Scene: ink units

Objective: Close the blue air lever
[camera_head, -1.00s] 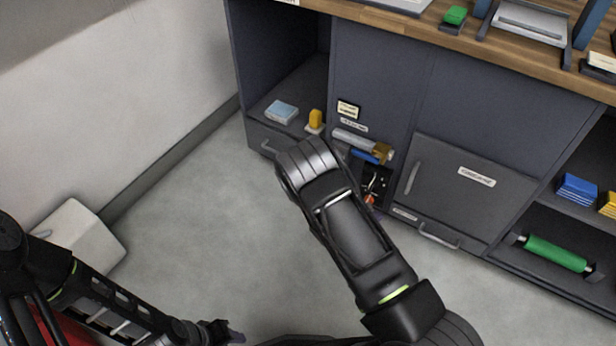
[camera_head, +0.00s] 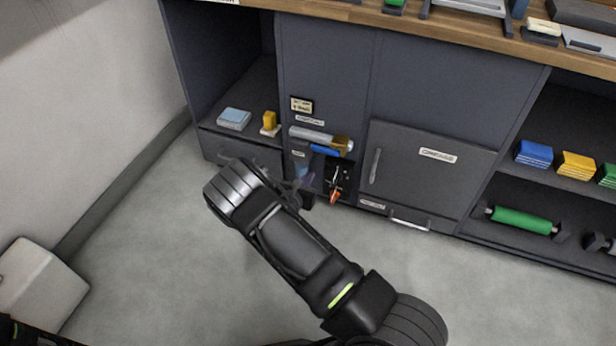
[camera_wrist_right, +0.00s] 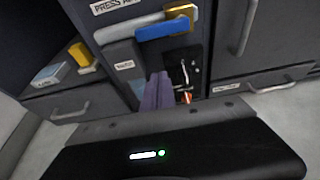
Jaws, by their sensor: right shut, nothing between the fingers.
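The blue air lever (camera_head: 326,151) sits on the cabinet front below a silver pipe (camera_head: 311,136) with a brass valve end (camera_head: 342,144). In the right wrist view the blue lever (camera_wrist_right: 163,28) lies nearly along the pipe, extending left from the brass part (camera_wrist_right: 192,18). My right gripper (camera_head: 304,190) is below and left of the lever, by the cabinet front, apart from it. In the right wrist view its fingers (camera_wrist_right: 157,90) are together and empty, below the lever. My left gripper is outside the frames.
Right of my fingers is a dark recess (camera_head: 338,177) with small metal parts and an orange-red piece (camera_head: 335,196). A closed door (camera_head: 425,170) with a handle is further right. A shelf at left holds a light-blue box (camera_head: 234,118) and a yellow item (camera_head: 269,121). Floor in front is clear.

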